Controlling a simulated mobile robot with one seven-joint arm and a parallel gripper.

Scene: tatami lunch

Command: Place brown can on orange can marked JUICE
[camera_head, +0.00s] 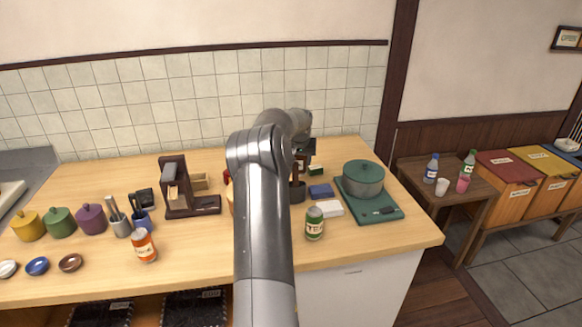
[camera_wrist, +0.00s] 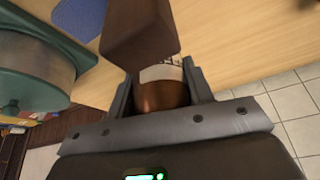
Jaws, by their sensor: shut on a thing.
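My gripper (camera_wrist: 160,84) is shut on a brown can (camera_wrist: 163,97) with a shiny copper-brown side and a pale label, seen between the two fingers in the wrist view. In the head view my arm hides much of the gripper and the can, over the back of the counter. An orange can (camera_head: 145,248) with a white label stands upright on the counter at the left front, well apart from my gripper. Its lettering is too small to read. A sliver of something orange shows at the left edge of my arm, mostly hidden.
A teal pot (camera_head: 363,180) is at the right. A dark wooden stand (camera_head: 176,190) and utensil cups (camera_head: 121,227) stand behind the orange can. In the wrist view, a brown block (camera_wrist: 140,40) is close to the held can.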

